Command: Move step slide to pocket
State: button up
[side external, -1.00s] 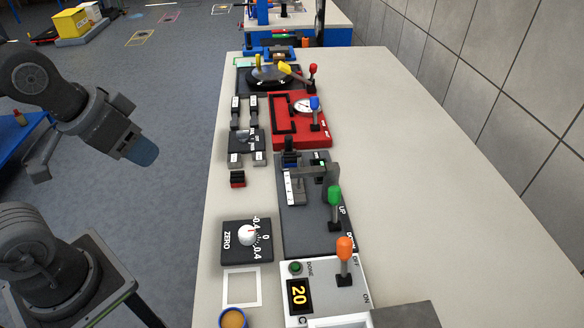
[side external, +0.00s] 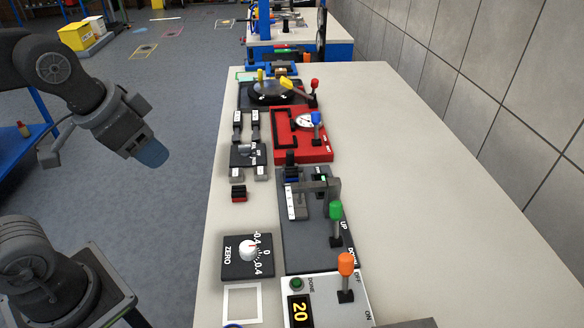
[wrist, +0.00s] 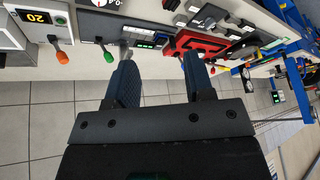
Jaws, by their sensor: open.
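My gripper (side external: 152,153) hangs in the air left of the bench, over the floor, apart from every device. In the wrist view its two blue fingers (wrist: 159,60) are spread with nothing between them. The jack unit is a dark plate (side external: 318,252) with a green-knobbed lever (side external: 336,212) marked UP and DOWN. On it stand a grey bracket (side external: 325,185), a white scale strip (side external: 291,204) and a black-and-blue knobbed piece (side external: 291,163). I cannot tell for certain which part is the step slide, and I cannot make out the pocket.
A red unit (side external: 302,150) with a blue lever stands behind the jack unit. A small red-and-black block (side external: 238,193) and a ZERO dial panel (side external: 247,256) lie to its left. An orange-levered box (side external: 346,270) is in front. The bench's right side (side external: 420,200) is clear.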

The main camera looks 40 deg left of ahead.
jog(key=w+r+m+g, duration=0.2)
jog(key=w+r+m, duration=0.1)
jog(key=w+m, duration=0.55)
jog(key=m+g, duration=0.3)
jog(key=m, duration=1.4)
send_over(290, 152)
notch_tip(290, 152, down, 10)
jog(key=shift+n, duration=0.25)
notch_tip(290, 152, down, 14)
jog(key=shift+r, duration=0.2)
grip_shut()
